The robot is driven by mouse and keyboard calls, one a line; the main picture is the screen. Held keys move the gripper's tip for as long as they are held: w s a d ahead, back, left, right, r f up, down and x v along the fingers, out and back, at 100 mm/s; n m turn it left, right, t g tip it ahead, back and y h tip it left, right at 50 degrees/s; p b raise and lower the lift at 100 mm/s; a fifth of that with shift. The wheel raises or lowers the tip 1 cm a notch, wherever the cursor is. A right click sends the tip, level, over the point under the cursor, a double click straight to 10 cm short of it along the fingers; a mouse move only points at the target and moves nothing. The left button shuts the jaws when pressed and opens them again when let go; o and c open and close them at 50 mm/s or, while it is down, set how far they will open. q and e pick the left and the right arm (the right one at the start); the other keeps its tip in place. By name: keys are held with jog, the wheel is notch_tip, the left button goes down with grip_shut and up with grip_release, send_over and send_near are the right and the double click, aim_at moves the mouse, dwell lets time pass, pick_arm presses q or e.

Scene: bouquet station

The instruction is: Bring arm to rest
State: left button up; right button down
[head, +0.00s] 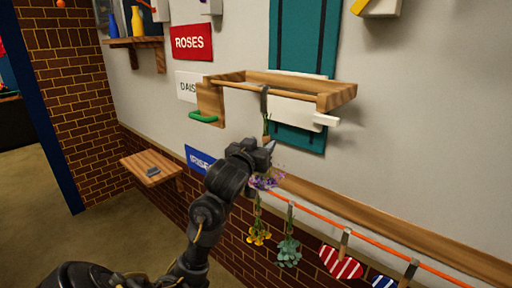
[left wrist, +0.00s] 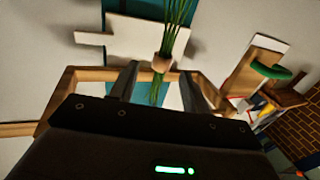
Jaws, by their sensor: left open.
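My left gripper (head: 268,148) is up by the wall, just below the wooden rack (head: 338,95). In the left wrist view the two dark fingers of my left gripper (left wrist: 160,82) stand apart. Green stems with a tan band (left wrist: 163,63) show in the gap between the fingers; I cannot tell if they touch. In the head view a bunch of purple flowers (head: 265,182) hangs heads down from a clip (head: 264,100) on the rack's rod, partly hidden by the gripper. My right gripper is not in view.
An orange line (head: 320,217) below carries hanging yellow flowers (head: 259,235), pale green flowers (head: 288,250) and striped pieces (head: 340,262). A small wooden shelf (head: 152,167) juts out at left. A green handle (head: 203,117) sits by the rack. The floor at left is clear.

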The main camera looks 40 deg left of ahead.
pick_arm(q)
jog(key=v, duration=0.3)
jog(key=shift+s+d, duration=0.15)
jog(key=shift+s, duration=0.25)
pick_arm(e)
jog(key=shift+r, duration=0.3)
